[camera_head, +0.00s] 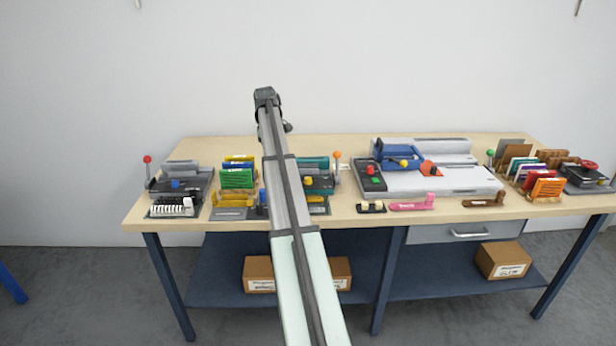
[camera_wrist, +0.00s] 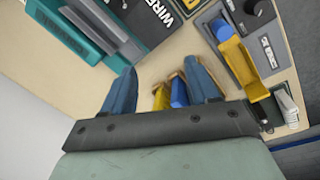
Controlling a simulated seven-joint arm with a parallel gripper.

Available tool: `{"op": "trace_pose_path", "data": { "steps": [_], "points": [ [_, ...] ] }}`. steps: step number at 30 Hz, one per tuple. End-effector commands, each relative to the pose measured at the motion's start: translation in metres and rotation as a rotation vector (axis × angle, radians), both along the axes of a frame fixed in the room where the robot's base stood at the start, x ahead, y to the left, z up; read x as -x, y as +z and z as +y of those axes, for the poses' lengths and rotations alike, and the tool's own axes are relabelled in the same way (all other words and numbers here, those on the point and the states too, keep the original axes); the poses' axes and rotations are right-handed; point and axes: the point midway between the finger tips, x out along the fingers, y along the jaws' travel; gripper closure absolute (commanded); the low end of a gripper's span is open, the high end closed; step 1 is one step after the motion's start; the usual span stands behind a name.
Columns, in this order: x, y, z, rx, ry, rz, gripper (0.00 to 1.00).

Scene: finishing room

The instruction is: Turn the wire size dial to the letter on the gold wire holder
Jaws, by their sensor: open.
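In the wrist view my gripper (camera_wrist: 160,66) is open, its two blue fingers apart above the table, with nothing held between them. A dark panel marked WIRE (camera_wrist: 161,12) is at the top, by a teal machine (camera_wrist: 78,32). The teal machine also shows in the head view (camera_head: 320,186), partly behind my arm.
The wooden table (camera_head: 345,215) is crowded. A grey machine with a red-ball lever (camera_head: 183,184) and green covers (camera_head: 237,178) stand left. A large white machine (camera_head: 440,181) and stacked coloured covers (camera_head: 545,187) stand right. Cardboard boxes (camera_head: 502,260) sit on the shelf below.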

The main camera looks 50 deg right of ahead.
Motion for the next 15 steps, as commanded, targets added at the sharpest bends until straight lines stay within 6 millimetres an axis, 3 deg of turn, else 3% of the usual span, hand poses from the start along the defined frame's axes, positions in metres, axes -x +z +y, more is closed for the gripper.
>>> {"op": "trace_pose_path", "data": {
  "steps": [1,6,10,15],
  "points": [
    [0.014,0.006,-0.022,-0.022,0.017,0.006,0.41],
    [0.053,0.017,-0.066,-0.089,0.101,0.019,0.41],
    [0.071,0.023,-0.084,-0.120,0.143,0.019,0.41],
    [0.080,0.023,-0.092,-0.134,0.166,0.020,0.41]
  ]
}}
